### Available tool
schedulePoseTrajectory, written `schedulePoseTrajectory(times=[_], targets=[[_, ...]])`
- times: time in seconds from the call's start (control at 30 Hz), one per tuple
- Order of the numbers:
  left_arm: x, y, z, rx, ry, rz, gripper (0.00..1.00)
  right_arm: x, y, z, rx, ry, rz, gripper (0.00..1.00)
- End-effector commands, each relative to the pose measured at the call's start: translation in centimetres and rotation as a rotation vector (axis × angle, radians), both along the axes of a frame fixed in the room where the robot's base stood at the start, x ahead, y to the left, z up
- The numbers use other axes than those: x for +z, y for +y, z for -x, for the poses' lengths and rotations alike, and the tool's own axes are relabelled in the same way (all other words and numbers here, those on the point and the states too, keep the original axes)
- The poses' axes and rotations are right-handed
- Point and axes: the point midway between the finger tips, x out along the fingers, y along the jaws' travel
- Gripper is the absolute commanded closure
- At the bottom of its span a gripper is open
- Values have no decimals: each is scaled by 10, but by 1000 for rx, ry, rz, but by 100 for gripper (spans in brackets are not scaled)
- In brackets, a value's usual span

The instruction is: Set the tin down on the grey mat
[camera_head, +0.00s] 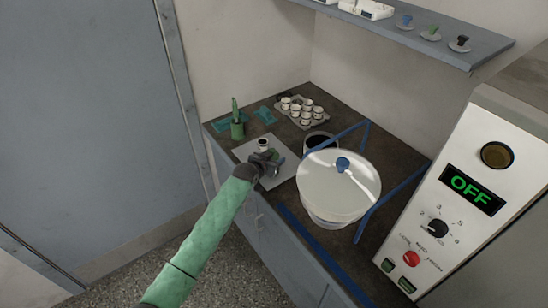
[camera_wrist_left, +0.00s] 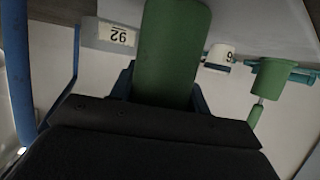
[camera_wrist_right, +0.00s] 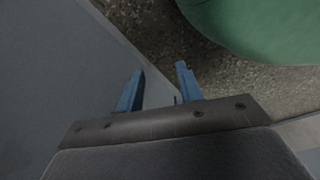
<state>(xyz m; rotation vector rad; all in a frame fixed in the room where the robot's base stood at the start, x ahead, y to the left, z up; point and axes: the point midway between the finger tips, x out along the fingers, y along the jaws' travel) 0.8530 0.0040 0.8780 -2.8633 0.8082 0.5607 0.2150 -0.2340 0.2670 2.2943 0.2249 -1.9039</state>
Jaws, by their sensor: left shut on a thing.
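The grey mat (camera_head: 244,151) lies on the dark bench top in the head view. My left gripper (camera_head: 270,160) is over the mat's right part in that view. It is shut on a green cylindrical thing, which I take to be the tin (camera_wrist_left: 172,50), seen between the blue fingers in the left wrist view. Most of it is hidden in the head view, and I cannot tell whether it touches the mat. A small white cup (camera_head: 263,144) stands on the mat, beyond the gripper. My right gripper (camera_wrist_right: 158,90) is open and empty, outside the head view.
A tray (camera_head: 318,122) holds several white cups at the back. A large white bucket (camera_head: 336,205) stands close on the right with blue bars around it. The control panel (camera_head: 455,205) reads OFF.

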Motion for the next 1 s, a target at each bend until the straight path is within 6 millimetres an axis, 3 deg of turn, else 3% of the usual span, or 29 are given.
schedulePoseTrajectory(times=[0.23,0.27,0.33,0.37,0.7,0.87,1.0], targets=[[-3,0,0,0,0,0,76,0,0,-2,0,-1,0,64],[-2,0,0,0,0,0,47,1,0,-3,0,-2,0,64],[-2,0,0,0,0,0,34,1,0,-3,-1,-2,0,64],[-2,0,0,0,0,0,31,1,0,-3,-1,-2,0,64],[1,0,0,0,0,0,31,1,-2,-2,0,-1,2,64],[3,8,14,0,-1,1,31,-5,-1,-2,-1,6,3,64],[11,20,33,0,0,-1,31,7,11,-27,-1,-17,-8,64]])
